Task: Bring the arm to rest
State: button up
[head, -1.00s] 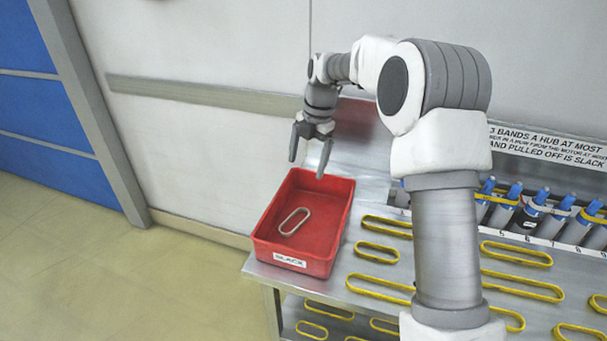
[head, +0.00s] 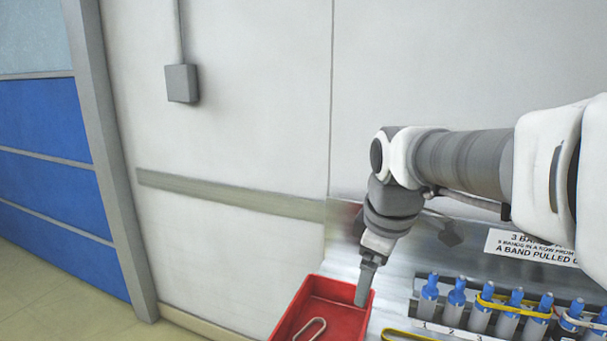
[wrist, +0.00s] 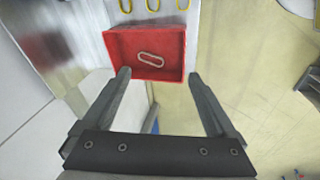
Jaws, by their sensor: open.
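My gripper (wrist: 160,88) is open and empty in the wrist view, its two fingers spread wide with nothing between them. In the head view my gripper (head: 366,282) points down above the back right part of the red bin (head: 287,328), seen nearly edge-on. The red bin also shows in the wrist view (wrist: 120,45), past the fingertips. A pale oval band (head: 311,329) lies flat in the bin; it also shows in the wrist view (wrist: 152,60). The bin's front is cut off in the head view.
Blue-topped hubs (head: 456,297) stand in a numbered row at right, some with yellow bands. A sign (head: 530,247) is behind them. A yellow band (head: 408,337) lies on the bench. A grey wall box (head: 181,83) is at upper left.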

jog(key=s+d+f+m+t, duration=0.2)
jog(key=s+d+m, duration=0.1)
jog(key=s+m, duration=0.8)
jog(key=s, duration=0.3)
jog(key=shift+s+m+p, duration=0.3)
jog(key=shift+s+m, duration=0.1)
jog(key=shift+f, duration=0.1)
